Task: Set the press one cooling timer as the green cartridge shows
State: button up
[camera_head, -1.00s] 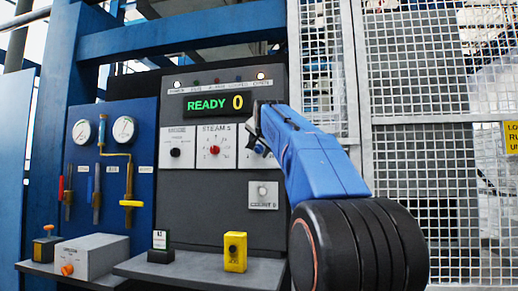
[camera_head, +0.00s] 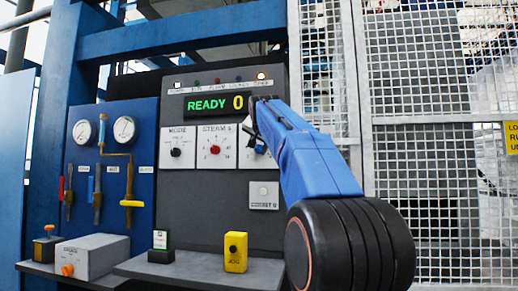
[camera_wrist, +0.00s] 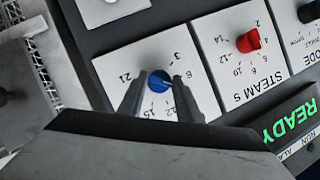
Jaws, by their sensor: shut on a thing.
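The cooling dial is a white plate (camera_wrist: 135,65) with a blue knob (camera_wrist: 159,81), right of the steam dial on the grey press panel. In the wrist view my gripper (camera_wrist: 157,90) has one finger on each side of the blue knob and is shut on it. Numbers such as 21, 3 and 6 ring the knob; its exact setting is unclear. In the head view my arm hides part of this dial, with the blue knob (camera_head: 260,149) just showing. The green cartridge (camera_head: 160,240), dark with a green and white face, stands on the ledge; its writing is too small to read.
A display (camera_head: 217,104) reads READY 0. The steam dial (camera_head: 215,149) with a red knob and the mode dial (camera_head: 175,151) are to the left. A yellow block (camera_head: 235,252) stands on the ledge. A mesh fence (camera_head: 430,70) is at the right.

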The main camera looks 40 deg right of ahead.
jog(key=n+g+h, duration=0.1)
jog(key=n+g, duration=0.1)
jog(key=n, duration=0.1)
jog(key=shift+w+n+g, duration=0.1)
jog(key=shift+n+g, duration=0.2)
jog(key=shift+r+h, duration=0.1)
jog(key=shift+h, duration=0.2)
dwell(0.4)
jog(key=o, duration=1)
jog(key=shift+a, duration=0.1)
jog(key=v, duration=1.7)
jog(key=shift+r, duration=0.2)
